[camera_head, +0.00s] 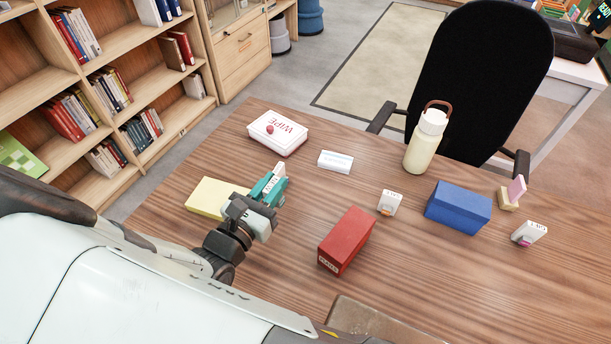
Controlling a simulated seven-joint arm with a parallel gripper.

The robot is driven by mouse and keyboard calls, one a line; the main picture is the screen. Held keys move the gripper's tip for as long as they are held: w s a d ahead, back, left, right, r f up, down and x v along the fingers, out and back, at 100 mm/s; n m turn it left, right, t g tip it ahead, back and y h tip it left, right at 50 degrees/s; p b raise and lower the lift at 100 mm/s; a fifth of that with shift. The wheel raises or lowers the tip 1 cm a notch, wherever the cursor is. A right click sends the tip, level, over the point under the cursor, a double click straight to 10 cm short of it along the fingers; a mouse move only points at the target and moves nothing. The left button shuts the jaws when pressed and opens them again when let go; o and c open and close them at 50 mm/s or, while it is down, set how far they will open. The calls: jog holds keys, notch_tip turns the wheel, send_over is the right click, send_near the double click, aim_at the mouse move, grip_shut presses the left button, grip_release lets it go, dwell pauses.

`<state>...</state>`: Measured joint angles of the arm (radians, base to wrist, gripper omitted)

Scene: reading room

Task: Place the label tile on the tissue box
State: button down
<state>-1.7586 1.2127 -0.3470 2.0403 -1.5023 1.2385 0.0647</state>
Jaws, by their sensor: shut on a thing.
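My gripper (272,187), with teal fingers, is shut on a white label tile (279,171) with dark lettering. It holds the tile at the left part of the table, near a yellow pad; the fingers hide part of the tile. No box is readably marked as the tissue box. A plain blue box (458,208) lies at the right of the table. A red box (347,238) with a small white label on its front end lies right of my gripper.
The yellow pad (213,198) lies left of my gripper. A small white-and-blue packet (336,161), a cream bottle (425,142), small white blocks (390,203) (529,233) and a pink-and-yellow piece (512,193) stand on the wooden table (300,215). A black chair (478,85) is behind.

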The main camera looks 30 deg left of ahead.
jog(key=w, duration=1.3)
send_over(334, 158)
notch_tip(334, 158, down, 3)
jog(key=shift+y, duration=0.3)
jog(key=shift+f, duration=2.25)
jog(key=shift+f, duration=0.15)
jog(key=c, duration=1)
grip_release()
